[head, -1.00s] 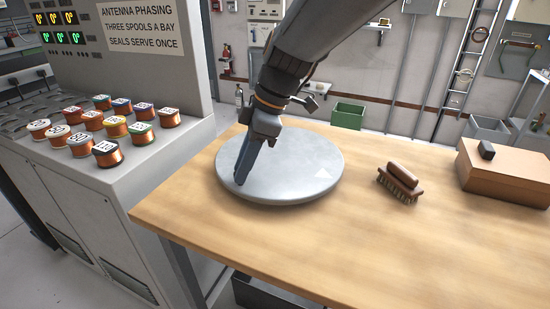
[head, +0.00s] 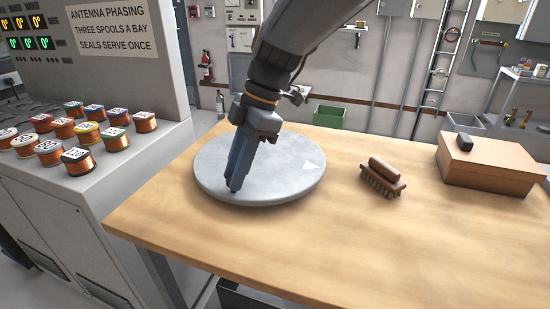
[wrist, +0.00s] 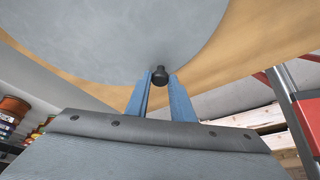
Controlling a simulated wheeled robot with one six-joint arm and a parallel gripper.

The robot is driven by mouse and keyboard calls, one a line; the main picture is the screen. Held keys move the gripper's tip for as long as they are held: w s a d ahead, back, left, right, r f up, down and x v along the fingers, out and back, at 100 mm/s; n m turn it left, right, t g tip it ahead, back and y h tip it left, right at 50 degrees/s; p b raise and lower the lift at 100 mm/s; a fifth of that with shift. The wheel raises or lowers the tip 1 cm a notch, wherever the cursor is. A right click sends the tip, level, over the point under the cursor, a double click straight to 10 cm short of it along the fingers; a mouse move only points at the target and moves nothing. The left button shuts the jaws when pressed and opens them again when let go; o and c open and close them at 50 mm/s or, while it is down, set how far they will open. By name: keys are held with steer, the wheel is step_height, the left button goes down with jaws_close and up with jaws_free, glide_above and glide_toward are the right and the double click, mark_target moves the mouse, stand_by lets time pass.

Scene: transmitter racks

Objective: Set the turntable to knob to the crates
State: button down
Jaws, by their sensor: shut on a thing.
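The turntable (head: 285,180) is a flat grey disc on the wooden table, with a pale triangle mark (head: 309,165) near its right rim. Its small black knob (wrist: 160,75) shows in the wrist view near the disc's rim, between the blue fingers. My gripper (head: 234,188) points down at the near-left part of the disc and is shut on the knob; its fingers hide the knob in the head view. In the wrist view my gripper (wrist: 159,80) has one finger on each side of it. Pale wooden crates (wrist: 268,118) show at the right of the wrist view.
A brown brush (head: 383,180) and a cardboard box (head: 490,165) with a dark object on top stand right of the turntable. Wire spools (head: 78,160) stand on the console at left. A green bin (head: 328,117) is behind the table. The table's front is clear.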

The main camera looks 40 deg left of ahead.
steer(key=c, duration=1.5)
jaws_free()
steer(key=shift+c, duration=0.2)
steer(key=v, duration=0.8)
steer(key=shift+f, duration=0.1)
